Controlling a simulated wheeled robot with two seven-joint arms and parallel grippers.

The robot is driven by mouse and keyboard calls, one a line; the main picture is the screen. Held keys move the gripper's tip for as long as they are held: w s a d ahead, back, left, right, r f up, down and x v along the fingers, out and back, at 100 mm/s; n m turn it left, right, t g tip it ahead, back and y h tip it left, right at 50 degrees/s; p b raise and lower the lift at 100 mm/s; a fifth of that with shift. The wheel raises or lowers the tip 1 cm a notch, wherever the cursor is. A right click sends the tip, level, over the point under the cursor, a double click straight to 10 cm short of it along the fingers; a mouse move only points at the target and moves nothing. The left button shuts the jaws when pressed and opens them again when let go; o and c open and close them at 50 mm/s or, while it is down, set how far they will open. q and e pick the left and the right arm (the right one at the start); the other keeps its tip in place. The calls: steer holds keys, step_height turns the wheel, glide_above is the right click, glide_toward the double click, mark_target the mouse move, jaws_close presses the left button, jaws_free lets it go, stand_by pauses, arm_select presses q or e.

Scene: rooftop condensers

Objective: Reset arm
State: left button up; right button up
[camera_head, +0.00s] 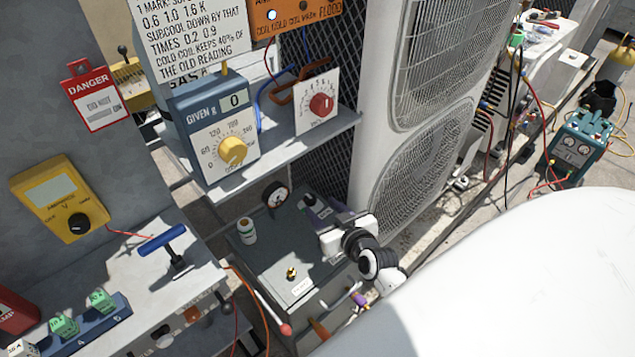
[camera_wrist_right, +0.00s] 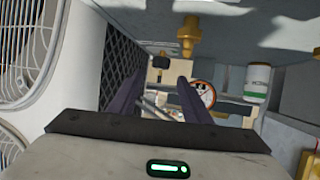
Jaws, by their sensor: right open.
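My right gripper (camera_head: 312,207) is above the back right of a grey box top, beside a round dial gauge (camera_head: 275,194). My right arm (camera_head: 370,255) reaches it from the lower right, in front of the condenser. In the right wrist view the two dark purple fingers (camera_wrist_right: 157,90) stand apart, with nothing seen held between them. The gauge (camera_wrist_right: 203,93) shows there just right of the fingers, and a white and green canister (camera_wrist_right: 257,82) stands further right. The canister also shows in the head view (camera_head: 246,230). My left gripper is not in view.
The tall condenser (camera_head: 440,120) stands behind my right arm. A shelf holds a blue dial unit (camera_head: 213,125) and a white red-knob panel (camera_head: 317,103). A blue T-handle (camera_head: 162,239) and a yellow meter (camera_head: 60,197) are at left. A large white surface (camera_head: 530,270) fills the lower right.

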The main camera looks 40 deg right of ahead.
steer(key=shift+s+r, duration=0.2)
steer(key=shift+s, duration=0.25)
